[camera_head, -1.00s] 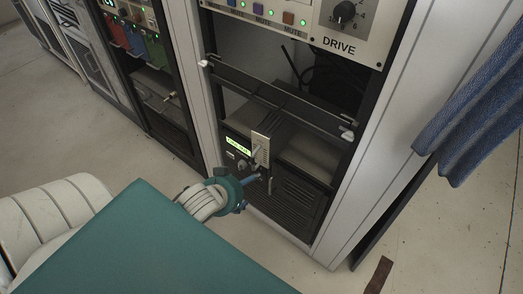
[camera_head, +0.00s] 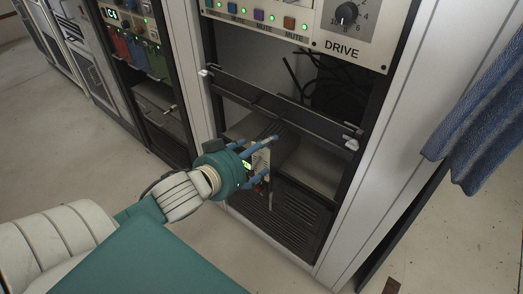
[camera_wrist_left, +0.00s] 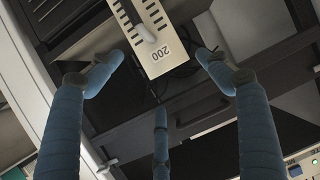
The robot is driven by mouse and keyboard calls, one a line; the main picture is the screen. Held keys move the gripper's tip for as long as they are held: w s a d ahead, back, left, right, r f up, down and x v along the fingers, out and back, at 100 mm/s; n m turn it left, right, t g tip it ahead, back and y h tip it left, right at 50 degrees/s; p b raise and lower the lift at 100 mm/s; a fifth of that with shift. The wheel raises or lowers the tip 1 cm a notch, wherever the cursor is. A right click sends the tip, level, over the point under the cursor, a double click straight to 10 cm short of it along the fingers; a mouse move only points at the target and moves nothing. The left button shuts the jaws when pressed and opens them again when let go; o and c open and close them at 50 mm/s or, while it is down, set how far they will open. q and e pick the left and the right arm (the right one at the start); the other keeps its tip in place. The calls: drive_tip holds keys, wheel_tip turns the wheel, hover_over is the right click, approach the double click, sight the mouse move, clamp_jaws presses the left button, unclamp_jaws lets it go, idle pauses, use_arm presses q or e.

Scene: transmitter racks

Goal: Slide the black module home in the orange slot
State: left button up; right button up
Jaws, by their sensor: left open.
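A module with a pale, slotted front plate (camera_head: 263,160) stands in the rack bay, sticking out at its front. The left wrist view shows the plate (camera_wrist_left: 158,56) close up, marked 200, with a grey handle (camera_wrist_left: 143,30). The dark body behind it is mostly hidden. My left gripper (camera_head: 268,161) is open at the plate, with blue fingers above and below it in the head view. In the left wrist view its fingers (camera_wrist_left: 160,68) are spread around the plate's end, with no grip visible. I cannot make out any orange slot. My right gripper is not in view.
A dark crossbar (camera_head: 280,100) spans the rack above the module. A vented panel (camera_head: 290,208) lies below. The DRIVE panel (camera_head: 348,22) is higher up. A blue cloth (camera_head: 475,115) hangs at right. Floor is clear in front.

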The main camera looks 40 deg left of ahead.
sight(279, 140)
use_arm(q)
drive_tip(key=b+x, duration=0.2)
drive_tip(key=x, duration=0.9)
drive_tip(key=shift+w+f, duration=0.15)
drive_tip(key=shift+w, duration=0.3)
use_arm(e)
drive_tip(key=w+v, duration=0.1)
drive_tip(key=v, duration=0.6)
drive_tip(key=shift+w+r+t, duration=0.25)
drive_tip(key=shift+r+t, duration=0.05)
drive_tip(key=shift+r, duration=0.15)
use_arm(q)
drive_tip(key=c, duration=1.7)
drive_tip(key=shift+c, duration=0.2)
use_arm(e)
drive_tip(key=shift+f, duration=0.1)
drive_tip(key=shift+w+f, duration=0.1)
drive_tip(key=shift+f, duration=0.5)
